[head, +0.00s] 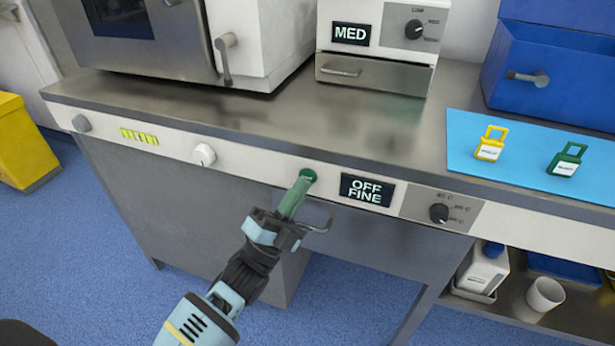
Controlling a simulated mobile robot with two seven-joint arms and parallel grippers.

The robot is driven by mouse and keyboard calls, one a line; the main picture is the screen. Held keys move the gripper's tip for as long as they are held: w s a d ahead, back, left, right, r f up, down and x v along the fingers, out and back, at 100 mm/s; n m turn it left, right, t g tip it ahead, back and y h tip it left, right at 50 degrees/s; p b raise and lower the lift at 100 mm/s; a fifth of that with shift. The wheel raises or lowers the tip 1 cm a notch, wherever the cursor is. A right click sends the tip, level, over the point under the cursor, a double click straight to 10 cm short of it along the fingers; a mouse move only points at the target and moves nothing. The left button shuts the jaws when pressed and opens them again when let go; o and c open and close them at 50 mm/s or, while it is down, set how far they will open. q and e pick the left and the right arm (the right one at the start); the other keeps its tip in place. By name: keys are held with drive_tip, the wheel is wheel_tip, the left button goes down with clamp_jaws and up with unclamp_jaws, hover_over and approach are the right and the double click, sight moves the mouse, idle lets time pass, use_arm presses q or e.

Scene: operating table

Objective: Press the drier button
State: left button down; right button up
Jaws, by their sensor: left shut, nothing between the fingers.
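A round green button (309,174) sits on the white front strip of the metal table, left of a black display (367,190) reading "OFF FINE". My left gripper (302,181) comes up from below, shut and empty, its greenish fingertips at the button and covering its lower left part. I cannot tell whether they touch it or whether it is pushed in. My right gripper is not in view.
The front strip also carries a grey knob (82,123), a white knob (204,155) and a black dial (438,213). A metal handle (321,226) juts out below my fingers. A "MED" unit (375,72) and blue mat (470,124) with two tags are on the table.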

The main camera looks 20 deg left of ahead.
use_arm(q)
drive_tip(key=shift+w, duration=0.25)
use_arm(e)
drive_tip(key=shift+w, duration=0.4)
use_arm(q)
drive_tip(key=shift+w, duration=0.15)
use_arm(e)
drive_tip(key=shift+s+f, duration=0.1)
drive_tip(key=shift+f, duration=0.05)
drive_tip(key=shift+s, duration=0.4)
use_arm(q)
drive_tip(key=shift+s, duration=0.75)
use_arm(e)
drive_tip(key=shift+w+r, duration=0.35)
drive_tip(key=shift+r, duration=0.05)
use_arm(q)
drive_tip(key=shift+s+p, duration=0.1)
drive_tip(key=shift+p, duration=0.2)
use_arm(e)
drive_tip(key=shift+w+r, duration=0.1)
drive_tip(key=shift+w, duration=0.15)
